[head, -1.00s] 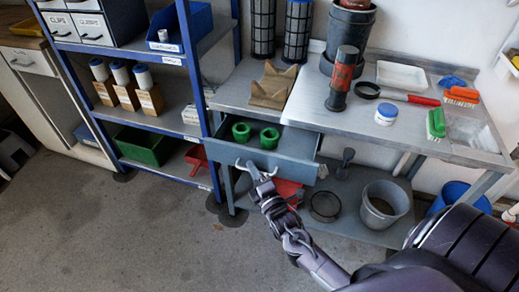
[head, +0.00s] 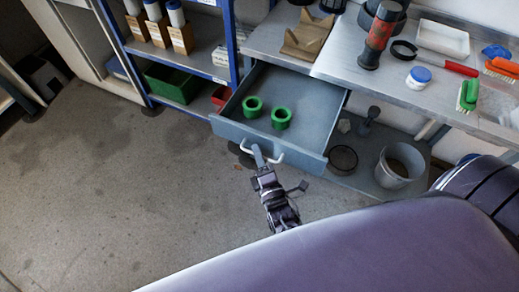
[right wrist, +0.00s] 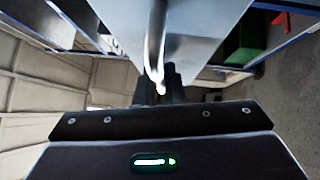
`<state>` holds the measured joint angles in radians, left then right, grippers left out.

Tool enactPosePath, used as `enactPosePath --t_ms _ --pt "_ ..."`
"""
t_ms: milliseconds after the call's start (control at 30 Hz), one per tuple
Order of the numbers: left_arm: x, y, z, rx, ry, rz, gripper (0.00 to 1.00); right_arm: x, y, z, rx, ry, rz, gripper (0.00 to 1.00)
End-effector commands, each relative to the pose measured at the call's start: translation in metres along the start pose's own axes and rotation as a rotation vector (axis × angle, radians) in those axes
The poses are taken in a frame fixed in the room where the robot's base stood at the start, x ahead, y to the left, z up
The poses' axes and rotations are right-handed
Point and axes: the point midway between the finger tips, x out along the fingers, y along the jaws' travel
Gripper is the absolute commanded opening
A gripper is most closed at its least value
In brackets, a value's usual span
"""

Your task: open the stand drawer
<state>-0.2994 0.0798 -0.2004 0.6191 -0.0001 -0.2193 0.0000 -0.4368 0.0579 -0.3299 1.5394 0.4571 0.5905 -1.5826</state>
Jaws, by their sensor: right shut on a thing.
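The stand drawer (head: 303,91) is a blue-grey metal drawer under the steel bench. It is pulled well out, and two green ring-shaped parts (head: 267,112) lie inside it. A pale bow handle (head: 276,157) is on its front panel. My right gripper (head: 258,158) is at the handle, shut on it, with my arm reaching up from below. In the right wrist view the handle (right wrist: 156,60) runs down between the dark fingers (right wrist: 166,82), close to the drawer front. My left gripper is not in view.
The steel bench (head: 345,75) holds a red-and-black bottle (head: 379,36), a white jar (head: 419,78) and brushes. A lower shelf carries a grey bucket (head: 399,165). Blue shelving with a green bin (head: 172,82) stands at left. The floor (head: 130,190) before the drawer is clear.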

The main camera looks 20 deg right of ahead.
Motion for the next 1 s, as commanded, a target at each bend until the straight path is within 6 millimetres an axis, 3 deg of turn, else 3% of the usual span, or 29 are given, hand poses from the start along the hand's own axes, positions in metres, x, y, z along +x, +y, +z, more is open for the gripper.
enactPosePath --t_ms 200,233,300,600,1000 --pt "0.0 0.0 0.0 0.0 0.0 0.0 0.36 -0.001 -0.001 0.001 -0.001 -0.001 -0.002 0.0" --pt "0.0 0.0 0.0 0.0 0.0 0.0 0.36 0.0 -0.001 0.001 -0.001 -0.001 -0.002 0.12" --pt "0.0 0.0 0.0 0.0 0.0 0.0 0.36 0.0 -0.001 0.001 -0.001 -0.001 -0.002 0.18" --pt "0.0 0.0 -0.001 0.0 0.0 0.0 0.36 -0.003 -0.001 0.0 0.0 0.0 -0.002 0.18" --pt "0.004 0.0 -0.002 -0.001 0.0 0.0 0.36 -0.064 -0.002 0.0 0.0 0.0 -0.004 0.18"
